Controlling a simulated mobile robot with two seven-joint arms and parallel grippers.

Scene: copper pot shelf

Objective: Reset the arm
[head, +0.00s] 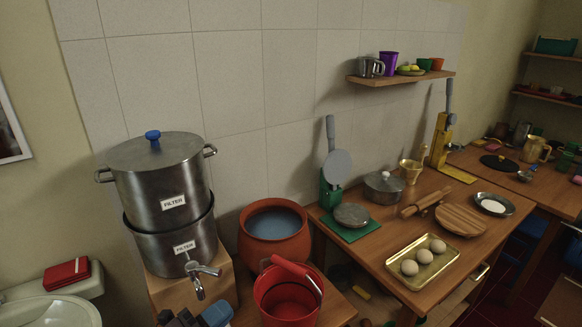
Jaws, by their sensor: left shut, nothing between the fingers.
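My left gripper (199,316) shows at the bottom edge of the head view, dark grey with a blue part. It is low in front of the metal water filter and left of the red bucket. Its fingers are shut with nothing between them. Most of this arm is cut off by the frame. My right gripper is not in view.
The steel filter (163,190) with a tap (198,284) stands on a wooden stand just behind my gripper. A red bucket (287,298) and a clay pot of water (274,251) are to its right.

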